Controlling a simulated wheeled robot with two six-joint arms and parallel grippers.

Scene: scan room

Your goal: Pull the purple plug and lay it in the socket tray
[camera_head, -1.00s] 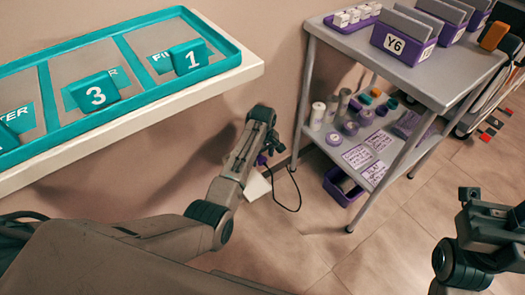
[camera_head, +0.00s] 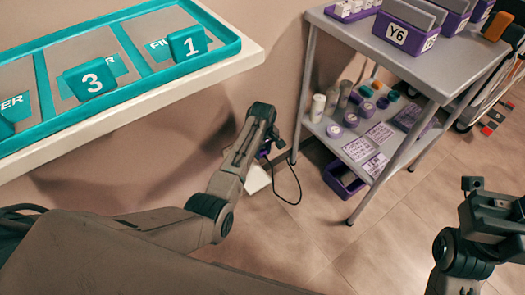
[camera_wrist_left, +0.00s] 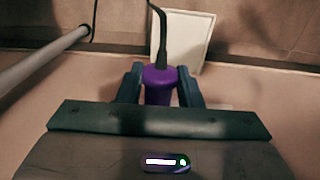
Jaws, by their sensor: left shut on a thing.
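The purple plug (camera_wrist_left: 158,88) is between the two dark fingers of my left gripper (camera_wrist_left: 159,72) in the left wrist view. My left gripper is shut on it, and a black cord runs up from its far end. In the head view my left gripper (camera_head: 268,148) hangs low by the wall, with a little purple (camera_head: 264,152) showing at it. The cord loops beside it. My right gripper (camera_head: 492,208) is at the right edge; its finger opening is unclear. I cannot tell which thing is the socket tray.
A white square panel (camera_wrist_left: 183,40) lies just beyond the plug. A teal tray (camera_head: 150,72) with numbered blocks sits on a shelf at upper left. A grey cart (camera_head: 455,75) with purple boxes stands right of my left gripper, a purple bin (camera_head: 338,187) beneath it.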

